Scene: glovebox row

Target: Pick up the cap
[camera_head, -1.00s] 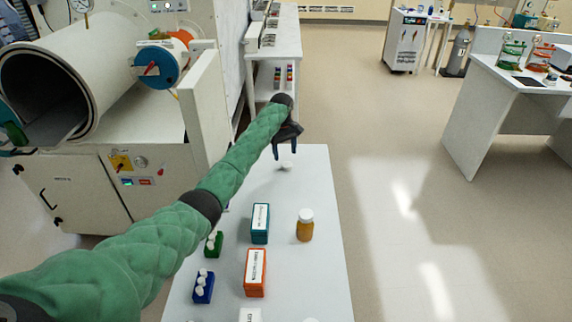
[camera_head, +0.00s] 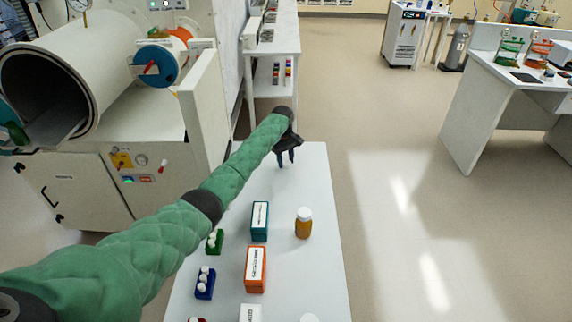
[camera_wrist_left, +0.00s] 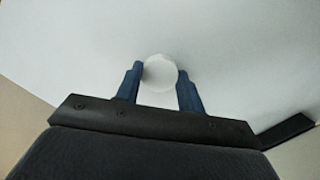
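The cap (camera_wrist_left: 160,72) is a small white round piece. In the left wrist view it sits between the two blue fingers of my left gripper (camera_wrist_left: 161,82), which touch it on both sides. In the head view my left gripper (camera_head: 286,158) points down at the far end of the white table (camera_head: 315,180), its fingers close together. The cap cannot be made out there; the fingers hide it. Whether it rests on the table or is just above it, I cannot tell. My right gripper is not in view.
An amber bottle with a white lid (camera_head: 303,224), a teal box (camera_head: 260,221) and an orange box (camera_head: 255,269) stand nearer on the table. Green (camera_head: 214,241) and blue (camera_head: 204,283) racks hold white-capped vials. A glovebox (camera_head: 90,75) stands at left.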

